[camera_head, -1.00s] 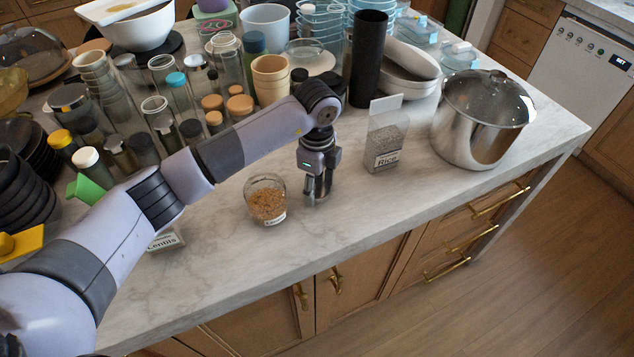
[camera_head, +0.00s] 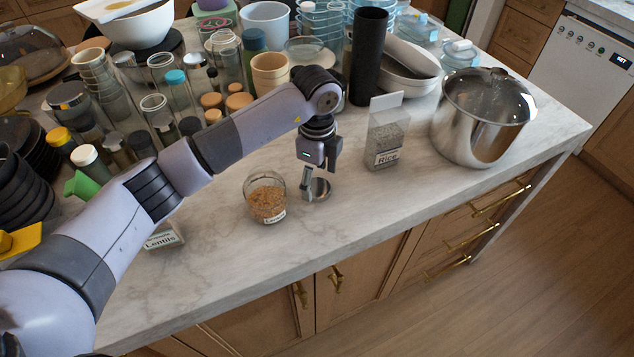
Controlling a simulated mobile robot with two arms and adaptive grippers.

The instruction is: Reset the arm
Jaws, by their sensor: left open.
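My left gripper (camera_head: 320,165) is in the middle of the head view, pointing down over the marble island, open. The glass jar (camera_head: 266,200) of brown grains stands just left of the scoop. My right gripper is not in view.
A rice container (camera_head: 386,145) and a large steel pot (camera_head: 482,120) stand to the right. A lentils container (camera_head: 163,238) lies partly behind my left arm. Several jars and bottles crowd behind the arm. The front strip of the counter (camera_head: 240,270) is clear.

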